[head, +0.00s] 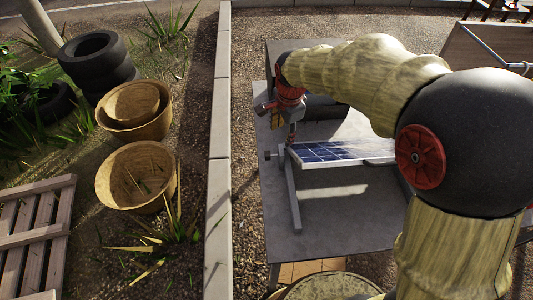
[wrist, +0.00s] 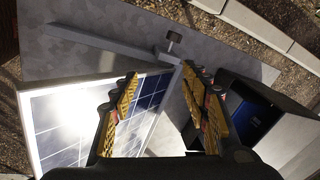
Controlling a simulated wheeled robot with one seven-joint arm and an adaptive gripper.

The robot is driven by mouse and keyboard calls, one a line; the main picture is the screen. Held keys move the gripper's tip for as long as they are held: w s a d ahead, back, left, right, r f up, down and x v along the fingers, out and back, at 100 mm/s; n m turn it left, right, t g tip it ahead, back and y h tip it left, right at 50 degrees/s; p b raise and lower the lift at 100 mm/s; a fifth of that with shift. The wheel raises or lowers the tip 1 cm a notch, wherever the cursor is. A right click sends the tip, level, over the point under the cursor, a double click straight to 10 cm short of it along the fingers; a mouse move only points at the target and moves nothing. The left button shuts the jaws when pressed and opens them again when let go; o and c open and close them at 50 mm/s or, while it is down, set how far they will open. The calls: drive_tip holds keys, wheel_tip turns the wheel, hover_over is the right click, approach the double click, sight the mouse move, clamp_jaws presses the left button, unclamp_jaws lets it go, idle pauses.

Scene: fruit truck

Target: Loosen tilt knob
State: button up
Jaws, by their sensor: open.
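The tilt knob (wrist: 174,37) is a small dark knob on a short shaft at the corner of the grey metal stand (wrist: 190,95). In the head view the tilt knob (head: 268,155) sticks out to the left of the stand (head: 292,192). The blue solar panel (head: 330,151) rests tilted on the stand; it also fills the left of the wrist view (wrist: 75,120). My gripper (wrist: 160,73) is open and empty, its yellow-and-black fingers spread toward the stand's corner. The knob lies beyond the fingertips, apart from them. In the head view my gripper (head: 291,138) hangs above the panel's left end, near the knob.
The grey table (head: 340,215) has bare room in front of the stand. A dark box with a blue face (wrist: 255,115) stands to the right in the wrist view. Plant pots (head: 137,176), stacked tyres (head: 95,60) and a pallet (head: 35,235) lie left of the kerb (head: 220,150).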

sight(267, 153)
drive_tip(key=w+a+f+m, duration=0.1)
drive_tip(key=w+f, duration=0.1)
drive_tip(key=f, duration=0.2)
drive_tip(key=w+a+f+m, duration=0.2)
drive_tip(key=f, duration=0.2)
drive_tip(key=w+a+f+m+g, duration=0.1)
drive_tip(key=w+f, duration=0.1)
drive_tip(key=f, duration=0.2)
drive_tip(key=shift+a+m, duration=0.25)
drive_tip(key=shift+m, duration=0.15)
drive_tip(key=shift+a+f, duration=0.1)
drive_tip(key=shift+f, duration=0.55)
drive_tip(key=f, duration=0.2)
drive_tip(key=f+b, duration=0.1)
drive_tip(key=f, duration=0.3)
drive_tip(key=shift+w+f, duration=0.4)
drive_tip(key=c, duration=0.3)
drive_tip(key=c, duration=0.8)
drive_tip(key=shift+c, duration=0.3)
